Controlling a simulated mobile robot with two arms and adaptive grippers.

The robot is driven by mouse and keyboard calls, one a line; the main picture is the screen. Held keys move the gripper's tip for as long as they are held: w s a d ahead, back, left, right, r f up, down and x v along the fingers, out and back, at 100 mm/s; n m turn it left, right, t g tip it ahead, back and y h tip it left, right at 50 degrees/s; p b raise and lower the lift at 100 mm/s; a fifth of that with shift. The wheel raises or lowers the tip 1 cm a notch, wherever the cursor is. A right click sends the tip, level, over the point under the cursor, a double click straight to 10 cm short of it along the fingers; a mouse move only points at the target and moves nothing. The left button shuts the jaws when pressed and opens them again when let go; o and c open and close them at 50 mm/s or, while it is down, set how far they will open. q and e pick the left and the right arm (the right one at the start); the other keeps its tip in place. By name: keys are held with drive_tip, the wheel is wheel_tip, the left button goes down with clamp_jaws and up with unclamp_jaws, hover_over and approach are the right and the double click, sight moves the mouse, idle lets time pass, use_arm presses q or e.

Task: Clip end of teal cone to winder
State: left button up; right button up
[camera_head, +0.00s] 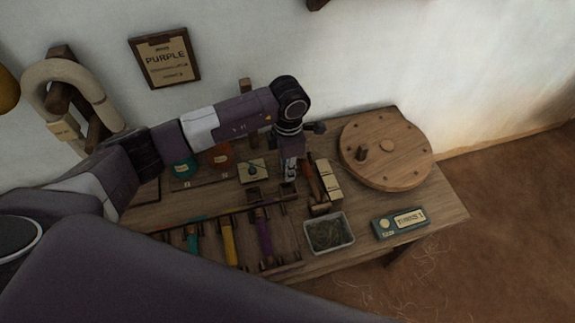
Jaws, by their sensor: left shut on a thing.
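A teal cone (183,166) stands at the back left of the wooden table, partly behind my left arm. My left gripper (289,180) points down over the middle of the table, right of the teal cone. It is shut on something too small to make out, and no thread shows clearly. A round wooden wheel with a peg (405,151), which looks like the winder, lies at the table's right end, apart from the gripper. My right gripper is not in view.
An orange cone (221,157) stands beside the teal one. A card with a small teal item (253,171) lies left of the gripper. Wooden tools (312,188), a tray (329,233), a labelled teal box (398,222) and a rack with coloured bobbins (229,242) crowd the table.

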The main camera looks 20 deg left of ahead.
use_arm(q)
drive_tip(key=shift+f+b, duration=2.4)
drive_tip(key=shift+f, duration=0.95)
drive_tip(key=o, duration=0.9)
drive_tip(key=shift+o, duration=0.4)
drive_tip(key=shift+o, duration=1.3)
drive_tip(key=shift+r, duration=0.15)
